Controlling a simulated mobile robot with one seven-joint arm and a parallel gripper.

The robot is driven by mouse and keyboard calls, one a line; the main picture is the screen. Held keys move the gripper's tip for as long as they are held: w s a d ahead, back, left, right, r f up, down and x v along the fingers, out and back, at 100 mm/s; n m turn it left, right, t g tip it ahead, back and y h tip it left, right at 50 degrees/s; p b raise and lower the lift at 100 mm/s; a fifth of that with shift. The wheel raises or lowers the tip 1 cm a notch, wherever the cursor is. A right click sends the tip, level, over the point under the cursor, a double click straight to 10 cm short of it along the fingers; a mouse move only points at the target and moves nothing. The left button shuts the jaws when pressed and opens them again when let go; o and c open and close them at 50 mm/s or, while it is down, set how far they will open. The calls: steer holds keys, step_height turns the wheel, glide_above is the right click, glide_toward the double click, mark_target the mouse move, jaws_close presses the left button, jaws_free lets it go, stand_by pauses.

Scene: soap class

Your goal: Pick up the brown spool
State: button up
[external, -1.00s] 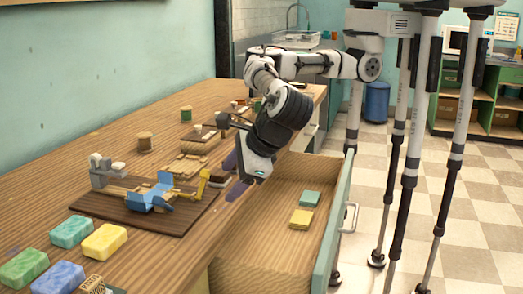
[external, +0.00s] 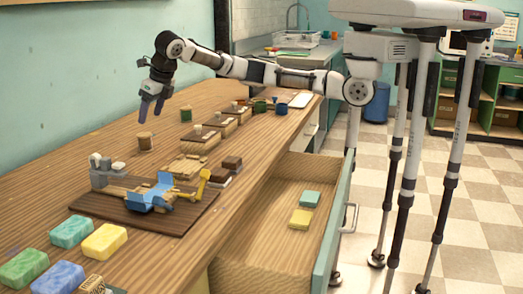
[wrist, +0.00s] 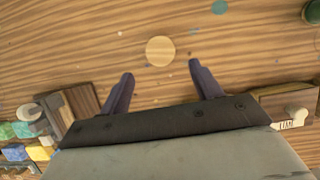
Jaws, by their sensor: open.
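The brown spool (external: 145,141) stands upright on the wooden counter near the wall. In the wrist view its round top (wrist: 160,51) lies just beyond the fingertips, roughly centred between them. My gripper (external: 151,112) is open and empty, pointing down above the spool with a gap between. Its two dark purple fingers also show spread apart in the wrist view (wrist: 160,72). A green spool (external: 186,115) stands on the counter behind and to the right, and its edge shows at the top right of the wrist view (wrist: 313,11).
A blue and yellow contraption on a dark board (external: 95,208) sits in front. Several sponges (external: 104,241) lie at the near left. An open drawer (external: 262,249) holds a teal and a yellow block. Small wooden items line the counter's right side.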

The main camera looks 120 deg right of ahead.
mark_target(145, 135)
steer(key=p+x, duration=0.1)
steer(key=x, duration=0.9)
steer(key=shift+s, duration=0.1)
steer(key=c, duration=1)
steer(key=shift+o, duration=0.2)
steer(key=shift+r, duration=0.2)
